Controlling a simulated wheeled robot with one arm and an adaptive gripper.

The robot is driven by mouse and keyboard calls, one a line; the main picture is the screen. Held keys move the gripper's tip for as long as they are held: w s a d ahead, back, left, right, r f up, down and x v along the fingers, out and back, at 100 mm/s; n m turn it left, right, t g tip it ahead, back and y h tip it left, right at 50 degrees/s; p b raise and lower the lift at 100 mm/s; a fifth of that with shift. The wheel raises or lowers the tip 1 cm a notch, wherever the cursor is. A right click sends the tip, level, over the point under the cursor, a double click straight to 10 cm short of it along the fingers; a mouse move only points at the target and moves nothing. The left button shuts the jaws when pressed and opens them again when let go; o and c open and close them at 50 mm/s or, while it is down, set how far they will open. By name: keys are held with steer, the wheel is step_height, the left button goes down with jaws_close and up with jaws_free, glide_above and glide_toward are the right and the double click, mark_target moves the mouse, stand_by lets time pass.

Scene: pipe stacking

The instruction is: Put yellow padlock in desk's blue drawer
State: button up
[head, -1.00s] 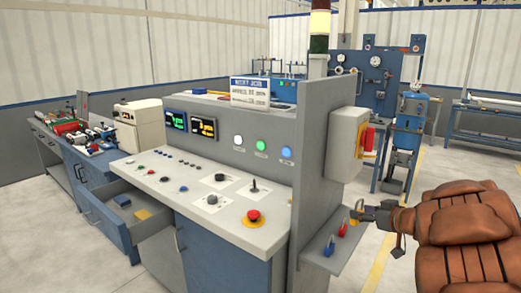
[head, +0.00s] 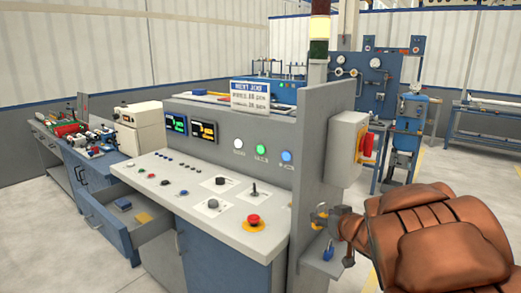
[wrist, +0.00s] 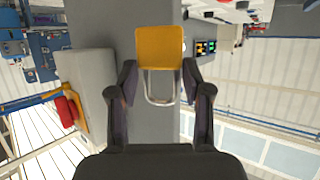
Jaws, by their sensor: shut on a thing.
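The yellow padlock (wrist: 160,48) is between the fingertips of my gripper (wrist: 160,75) in the wrist view, its metal shackle toward the palm. In the head view my gripper (head: 326,218) holds the padlock beside the right end of the grey control desk, above a small side shelf. The desk's blue-fronted drawer (head: 106,230) is at the lower left and stands open. Inside it lie a blue item (head: 122,204) and a yellow item (head: 144,217).
A blue padlock (head: 328,252) is on the side shelf (head: 318,266). The desk's upright side panel (head: 307,160) stands between my gripper and the desktop (head: 190,185). A grey box with a red switch (head: 367,145) sticks out from that panel.

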steer(key=shift+w+d+f+m+h, duration=0.15)
steer(key=shift+w+m+h, duration=0.15)
steer(key=shift+m+h, duration=0.25)
steer(key=shift+w+d+f+m+h, duration=0.1)
steer(key=shift+w+m+h, duration=0.2)
steer(key=shift+h, duration=0.35)
steer(key=shift+w+d+r+m+t+h, duration=0.1)
steer(key=shift+m+t+h, duration=0.2)
steer(key=shift+m+h, duration=0.55)
steer(key=shift+s+r+m+h, duration=0.15)
steer(key=shift+s+m+h, duration=0.1)
steer(key=shift+m+h, duration=0.65)
step_height(320, 180, down, 14)
steer(key=w+n+y, duration=0.1)
steer(key=n+y, duration=0.1)
steer(key=shift+w+a+r, duration=0.25)
steer(key=shift+w+a, duration=0.05)
steer(key=shift+a, duration=0.1)
